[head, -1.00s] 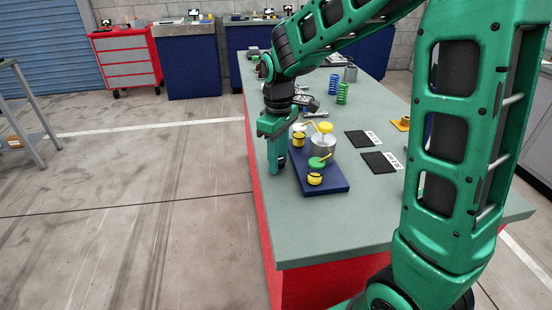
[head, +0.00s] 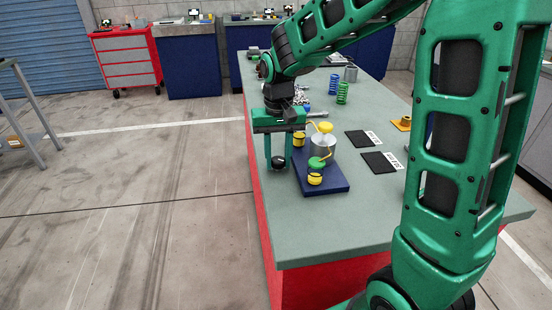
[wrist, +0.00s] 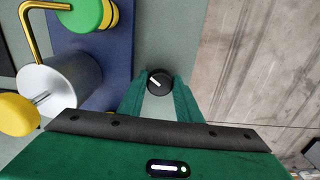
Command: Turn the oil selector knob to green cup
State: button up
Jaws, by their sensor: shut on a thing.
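The black round knob (wrist: 159,82) is in the wrist view, with a white pointer mark slanting toward its upper left. It also shows in the head view (head: 279,163) near the bench's left edge. My gripper (head: 279,160) points down with one finger on each side of the knob and is shut on it; the wrist view shows both fingertips against its sides (wrist: 160,88). A green round piece (head: 317,162), the only green cup-like thing I see, is on the blue board (head: 335,187) right of the knob. It is partly cut off in the wrist view (wrist: 82,12).
The board also bears a grey cylinder (head: 323,144) with a yellow top (head: 325,127), bent yellow pipes and yellow cups (head: 315,179). Black labelled mats (head: 379,162) lie to the right. The bench front (head: 300,235) is clear.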

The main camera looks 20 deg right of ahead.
aim_at(278, 159)
jog(key=shift+w+r+m, duration=0.15)
jog(key=shift+w+m, duration=0.05)
jog(key=shift+m, duration=0.7)
jog(key=o, duration=1)
jog(key=shift+s, duration=0.1)
notch_tip(278, 159, up, 11)
jog(key=shift+f, duration=0.2)
